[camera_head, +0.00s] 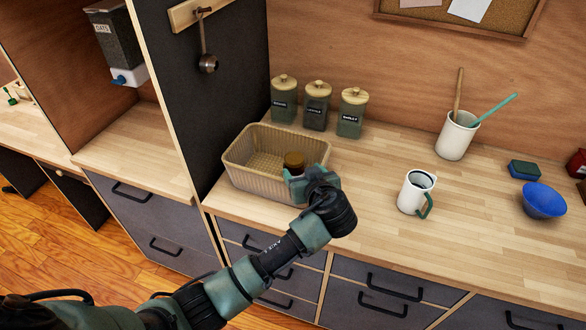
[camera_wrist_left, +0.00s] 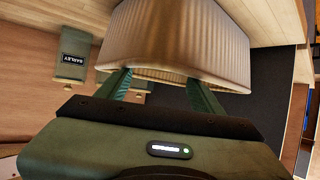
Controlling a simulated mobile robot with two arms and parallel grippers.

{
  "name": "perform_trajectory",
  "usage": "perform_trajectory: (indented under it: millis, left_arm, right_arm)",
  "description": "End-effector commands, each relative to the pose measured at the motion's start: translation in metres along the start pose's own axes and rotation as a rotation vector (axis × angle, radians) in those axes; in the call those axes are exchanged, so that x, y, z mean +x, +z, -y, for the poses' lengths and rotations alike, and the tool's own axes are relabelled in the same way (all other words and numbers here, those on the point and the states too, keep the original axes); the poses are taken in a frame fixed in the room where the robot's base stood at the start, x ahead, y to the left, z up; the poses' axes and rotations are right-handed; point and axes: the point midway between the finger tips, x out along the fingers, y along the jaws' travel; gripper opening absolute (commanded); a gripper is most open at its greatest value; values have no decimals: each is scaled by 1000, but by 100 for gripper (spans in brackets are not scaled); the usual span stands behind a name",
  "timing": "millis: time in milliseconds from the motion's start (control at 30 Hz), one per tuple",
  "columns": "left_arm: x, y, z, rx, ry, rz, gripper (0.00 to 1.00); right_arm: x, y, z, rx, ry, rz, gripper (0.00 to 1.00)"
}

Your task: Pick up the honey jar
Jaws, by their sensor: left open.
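A jar with a brown lid (camera_head: 294,160), likely the honey jar, shows at the right front corner of a tan ribbed basket (camera_head: 240,174). My gripper hides its body, so I cannot tell whether it stands inside the basket or beside it. My left gripper (camera_head: 304,182) is open and right at the jar in the head view. In the left wrist view the two fingers of the gripper (camera_wrist_left: 161,88) are spread and point toward the basket (camera_wrist_left: 180,35). I cannot make out the jar there. My right gripper is not in view.
Several lidded canisters, one of them labelled barley (camera_head: 351,112), stand behind the basket. A white mug (camera_head: 414,194) stands to the right, with a utensil crock (camera_head: 456,137), a blue bowl (camera_head: 543,201) and a sponge (camera_head: 524,169) farther right. A dark panel (camera_head: 212,110) rises at the left.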

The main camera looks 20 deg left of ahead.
Motion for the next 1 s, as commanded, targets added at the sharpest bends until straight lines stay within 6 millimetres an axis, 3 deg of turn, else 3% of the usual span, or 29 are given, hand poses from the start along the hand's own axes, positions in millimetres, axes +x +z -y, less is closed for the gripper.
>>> perform_trajectory:
  millis: [400, 533, 867, 900, 1000]
  left_arm:
    - [46, -8, 3, 4, -3, 0, 67]
    - [61, -5, 2, 4, 0, 0, 67]
    - [69, -2, 1, 2, 1, 2, 67]
    - [69, -2, 1, 2, 1, 2, 64]
    - [68, -2, 1, 1, 1, 2, 36]
  right_arm:
    - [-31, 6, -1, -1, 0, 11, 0]
    - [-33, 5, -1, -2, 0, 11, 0]
    - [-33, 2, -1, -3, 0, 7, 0]
    - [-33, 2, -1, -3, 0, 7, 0]
    - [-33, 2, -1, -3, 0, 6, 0]
